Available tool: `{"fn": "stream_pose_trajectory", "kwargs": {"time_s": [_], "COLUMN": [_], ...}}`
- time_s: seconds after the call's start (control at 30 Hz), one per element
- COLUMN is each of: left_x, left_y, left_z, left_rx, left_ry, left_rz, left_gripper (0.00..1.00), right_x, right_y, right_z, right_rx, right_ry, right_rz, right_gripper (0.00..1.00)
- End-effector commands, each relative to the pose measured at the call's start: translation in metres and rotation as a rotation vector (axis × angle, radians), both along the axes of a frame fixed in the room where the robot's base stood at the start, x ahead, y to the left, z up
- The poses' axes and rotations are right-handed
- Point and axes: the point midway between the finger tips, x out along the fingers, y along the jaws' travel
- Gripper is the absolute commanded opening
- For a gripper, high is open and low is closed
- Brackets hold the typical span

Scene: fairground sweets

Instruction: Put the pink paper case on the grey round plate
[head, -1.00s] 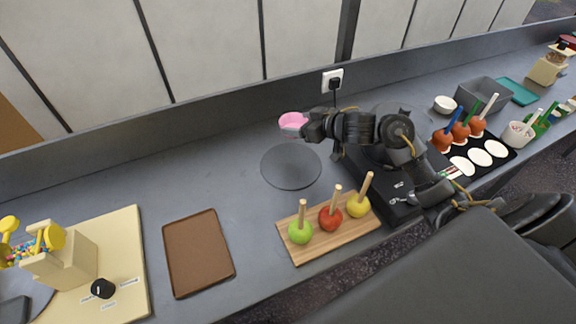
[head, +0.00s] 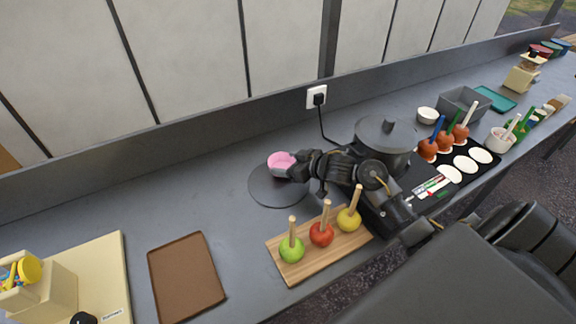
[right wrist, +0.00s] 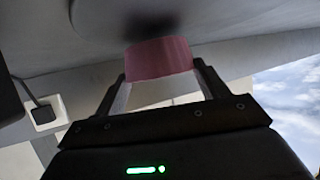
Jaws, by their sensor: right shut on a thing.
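The pink paper case (head: 281,161) is held in my right gripper (head: 293,167), at the far part of the grey round plate (head: 262,191) in the head view. In the right wrist view the pink case (right wrist: 158,60) sits between the two fingers of my right gripper (right wrist: 160,74), with a dark shadow beyond it. The case looks upright and close over the plate; I cannot tell whether it touches. The gripper and case hide a bit of the plate's far right side. My left gripper is not in view.
A wooden board (head: 289,273) with several apples on sticks stands in front of the plate. A dark lidded pot (head: 385,139) stands right of it, behind my right arm. A brown tray (head: 187,278) lies front left. The counter left of the plate is clear.

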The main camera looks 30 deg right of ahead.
Motion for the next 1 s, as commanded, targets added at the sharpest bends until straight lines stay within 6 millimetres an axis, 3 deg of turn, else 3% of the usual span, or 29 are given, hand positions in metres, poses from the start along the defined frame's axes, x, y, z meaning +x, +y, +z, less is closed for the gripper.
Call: {"fn": "stream_pose_trajectory", "kwargs": {"time_s": [0.47, 0.5, 0.63, 1.0], "left_x": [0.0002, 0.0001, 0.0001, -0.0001], "left_y": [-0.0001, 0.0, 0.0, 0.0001], "left_z": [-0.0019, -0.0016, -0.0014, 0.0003], "left_rx": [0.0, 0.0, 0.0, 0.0], "left_ry": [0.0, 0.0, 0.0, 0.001], "left_rz": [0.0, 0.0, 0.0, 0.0], "left_gripper": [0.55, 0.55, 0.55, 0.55], "right_x": [-0.0001, -0.0001, -0.0001, -0.0009], "right_y": [-0.0001, -0.0001, 0.0, -0.0005], "right_z": [-0.0113, -0.011, -0.0107, -0.0055], "right_rx": [0.0, 0.0, 0.0, -0.002], "right_ry": [-0.001, -0.001, -0.001, -0.002], "right_rz": [0.0, 0.0, 0.0, 0.001], "right_gripper": [0.51, 0.75, 0.92, 0.94]}}
